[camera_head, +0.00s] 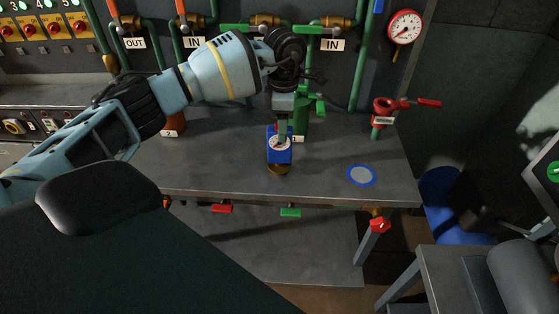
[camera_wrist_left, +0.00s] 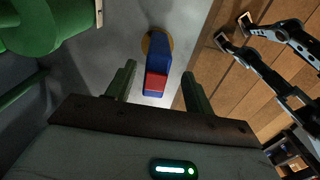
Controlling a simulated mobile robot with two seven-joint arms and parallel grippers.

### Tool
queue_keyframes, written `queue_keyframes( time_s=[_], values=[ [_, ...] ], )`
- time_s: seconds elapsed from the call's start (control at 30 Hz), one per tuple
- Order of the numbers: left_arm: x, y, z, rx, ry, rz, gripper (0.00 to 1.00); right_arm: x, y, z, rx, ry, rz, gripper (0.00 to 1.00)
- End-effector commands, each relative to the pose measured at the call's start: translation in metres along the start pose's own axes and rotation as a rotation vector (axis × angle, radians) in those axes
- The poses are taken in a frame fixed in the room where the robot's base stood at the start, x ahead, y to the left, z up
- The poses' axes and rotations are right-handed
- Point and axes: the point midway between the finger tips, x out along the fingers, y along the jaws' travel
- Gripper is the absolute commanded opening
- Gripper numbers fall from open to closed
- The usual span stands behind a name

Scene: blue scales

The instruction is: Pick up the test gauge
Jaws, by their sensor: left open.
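The test gauge (camera_head: 278,152) is a small blue block with a white round dial, near the front edge of the grey workbench. It stands upright on a round brass-coloured base (camera_head: 278,170). In the left wrist view the gauge (camera_wrist_left: 159,58) shows as a blue body with a red part towards me, and it lies between the finger lines. My left gripper (camera_head: 282,126) points down at the top of the gauge. In the left wrist view its two fingers (camera_wrist_left: 158,75) are apart, one on each side.
A green cylinder (camera_head: 301,118) stands close behind the gauge. A blue-ringed disc (camera_head: 361,175) lies on the bench to the right. A red valve fitting (camera_head: 384,112) stands at the bench's right end. Green pipes and a dial (camera_head: 404,27) line the back wall. The bench between gauge and disc is clear.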

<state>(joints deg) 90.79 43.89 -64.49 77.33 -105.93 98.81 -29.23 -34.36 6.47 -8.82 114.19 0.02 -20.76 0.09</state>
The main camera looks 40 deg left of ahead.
Motion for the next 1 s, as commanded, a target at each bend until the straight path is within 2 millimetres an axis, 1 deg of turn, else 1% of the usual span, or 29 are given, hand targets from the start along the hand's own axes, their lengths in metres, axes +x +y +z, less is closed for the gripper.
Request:
queue_keyframes(
  time_s=[0.07,0.13,0.3,0.4,0.53,0.73,0.77,1.0],
  values=[
    [0.003,0.0,-0.001,-0.001,0.001,-0.001,0.53,0.0,0.0,0.0,0.0,0.0,0.0,0.0],
    [0.009,0.001,-0.004,-0.002,0.002,-0.002,0.53,-0.001,0.0,-0.001,0.0,0.001,0.001,0.0],
    [0.032,0.003,-0.011,-0.001,0.001,-0.002,0.53,-0.004,0.0,-0.003,-0.001,0.003,0.001,0.0],
    [0.045,0.003,-0.01,0.0,0.0,-0.002,0.53,-0.005,0.0,-0.002,0.0,0.001,0.001,0.0],
    [0.051,0.003,-0.01,-0.001,0.0,0.0,0.53,-0.005,0.0,-0.002,0.0,0.001,0.001,0.0],
    [0.052,0.003,-0.01,0.0,-0.001,0.0,0.53,-0.005,0.0,-0.002,0.0,0.001,0.001,0.0],
    [0.052,0.003,-0.01,0.0,-0.001,0.0,0.5,-0.005,0.0,-0.002,0.0,0.002,0.001,0.0],
    [0.051,0.003,-0.01,0.0,-0.001,-0.001,0.19,-0.004,0.0,-0.004,-0.001,0.006,0.002,0.0]
  ],
)
